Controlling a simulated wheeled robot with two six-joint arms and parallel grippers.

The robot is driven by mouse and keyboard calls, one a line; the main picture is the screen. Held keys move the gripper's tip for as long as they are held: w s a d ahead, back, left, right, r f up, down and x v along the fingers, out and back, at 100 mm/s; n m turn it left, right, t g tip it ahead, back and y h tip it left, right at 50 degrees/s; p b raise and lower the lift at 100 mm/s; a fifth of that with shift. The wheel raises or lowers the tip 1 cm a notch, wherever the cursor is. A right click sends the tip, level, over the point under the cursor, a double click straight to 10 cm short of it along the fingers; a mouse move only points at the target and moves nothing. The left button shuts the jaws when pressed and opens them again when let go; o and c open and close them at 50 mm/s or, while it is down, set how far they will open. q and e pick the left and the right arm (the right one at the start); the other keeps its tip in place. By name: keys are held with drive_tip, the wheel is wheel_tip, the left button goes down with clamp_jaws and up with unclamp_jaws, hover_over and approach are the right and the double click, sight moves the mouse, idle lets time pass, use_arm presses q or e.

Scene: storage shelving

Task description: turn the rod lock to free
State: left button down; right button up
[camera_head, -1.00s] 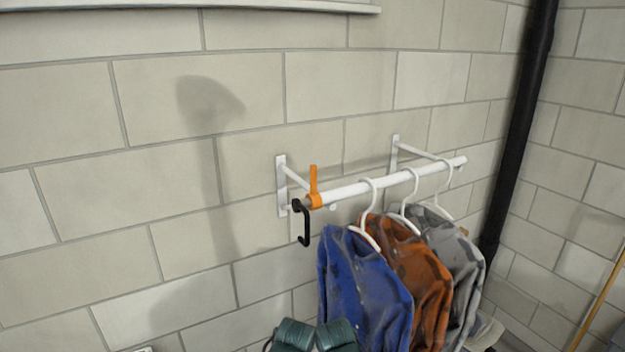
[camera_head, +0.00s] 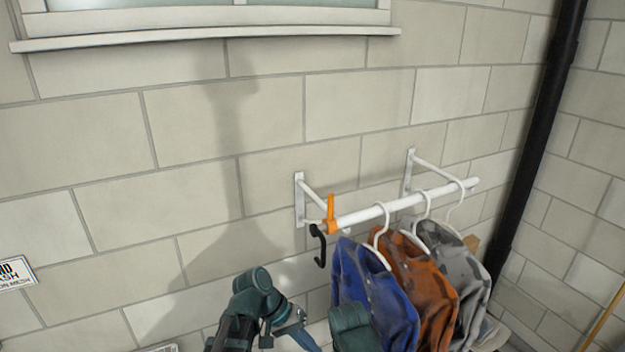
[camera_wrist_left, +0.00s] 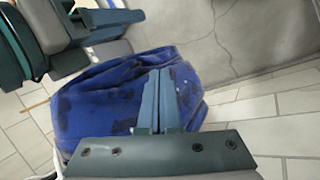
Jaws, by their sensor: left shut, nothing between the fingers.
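The rod lock is an orange lever (camera_head: 331,208) with an orange collar at the left end of the white rail (camera_head: 405,202). The lever points up, across the rail. My left gripper (camera_head: 305,338) is low in the head view, below and left of the lock and apart from it. In the left wrist view its blue fingers (camera_wrist_left: 162,85) are together and empty, in front of the blue garment (camera_wrist_left: 105,100). The lock does not show in the wrist view. A teal part of my other arm shows at the bottom of the head view, but its gripper does not show.
Blue (camera_head: 370,290), orange (camera_head: 425,285) and grey (camera_head: 460,265) garments hang on white hangers from the rail. A black hook (camera_head: 320,246) hangs beside the lock. A dark pipe (camera_head: 540,130) stands at the right.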

use_arm(q)
drive_tip(key=w+a+r+n+t+h+p, duration=0.1)
drive_tip(key=w+a+r+t+h+p, duration=0.25)
drive_tip(key=r, duration=0.75)
drive_tip(key=w+a+r+n+t+h+p, duration=0.15)
drive_tip(key=w+a+r+h+p, duration=0.3)
drive_tip(key=r, duration=0.55)
drive_tip(key=w+a+r+n+t+h+p, duration=0.2)
drive_tip(key=w+a+r+p, duration=0.3)
drive_tip(key=r, duration=0.6)
drive_tip(key=b, duration=0.1)
approach(330, 207)
drive_tip(key=w+d, duration=0.4)
drive_tip(key=d, duration=0.1)
drive_tip(key=shift+d+r, duration=0.15)
drive_tip(key=shift+r, duration=0.05)
drive_tip(key=shift+w+m, duration=0.1)
drive_tip(key=shift+m, duration=0.15)
